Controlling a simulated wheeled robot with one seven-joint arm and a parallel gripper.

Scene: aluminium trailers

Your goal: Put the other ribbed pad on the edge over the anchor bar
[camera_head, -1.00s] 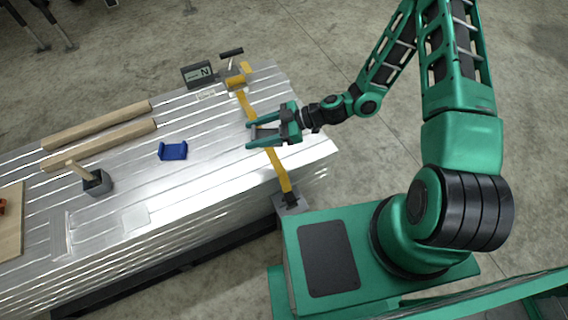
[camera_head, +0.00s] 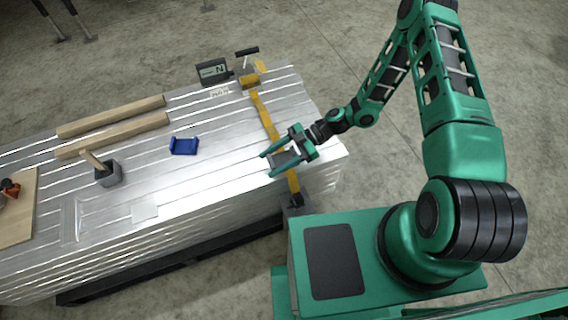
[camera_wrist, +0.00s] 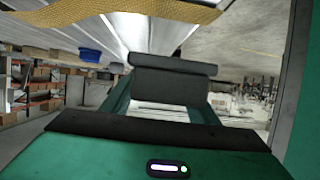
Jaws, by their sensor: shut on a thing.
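My gripper (camera_head: 275,164) is shut on a dark grey pad (camera_head: 286,159), which shows between the fingers. In the wrist view the pad (camera_wrist: 172,80) fills the space between the fingers; ribs cannot be made out. The gripper and pad are over the yellow strap (camera_head: 265,115), near the front edge of the silver, ridged load. The strap runs across the load and down past this edge to a dark fitting (camera_head: 296,199), which may be the anchor bar. Part of the strap is hidden behind the gripper. In the wrist view the strap (camera_wrist: 120,9) crosses the top.
A blue bracket-like piece (camera_head: 184,146) lies on the load left of the strap. A tensioner (camera_head: 249,80) sits at the strap's far end.

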